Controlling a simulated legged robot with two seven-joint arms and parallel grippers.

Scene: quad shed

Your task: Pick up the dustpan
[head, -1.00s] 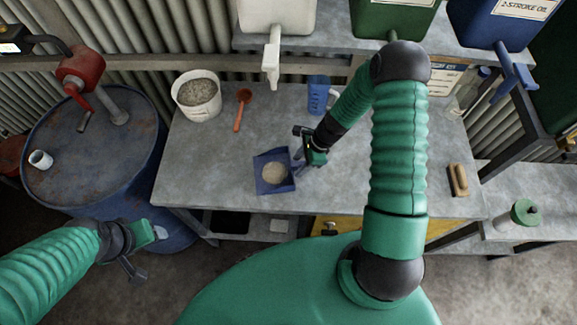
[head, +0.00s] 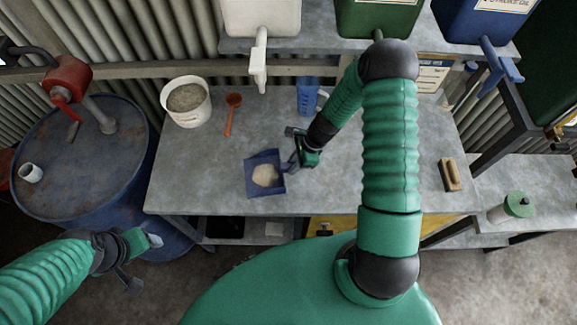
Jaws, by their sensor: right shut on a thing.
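The blue dustpan (head: 255,187) is at the middle front of the grey workbench, with a heap of pale granules (head: 265,175) in it. My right gripper (head: 293,160) is at the dustpan's right side, shut on it where its handle seems to be. The handle is mostly hidden by the gripper. I cannot tell whether the dustpan touches the bench or is slightly above it. My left gripper (head: 143,262) hangs at the lower left, in front of the blue drum and away from the bench. Its fingers look apart, with nothing between them.
On the workbench (head: 370,190) are a white bucket of grey granules (head: 186,104), an orange scoop (head: 232,112), a blue jug (head: 307,96) and a wooden-backed brush (head: 450,174). A white spout (head: 258,65) overhangs the back. A blue drum (head: 80,150) stands left.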

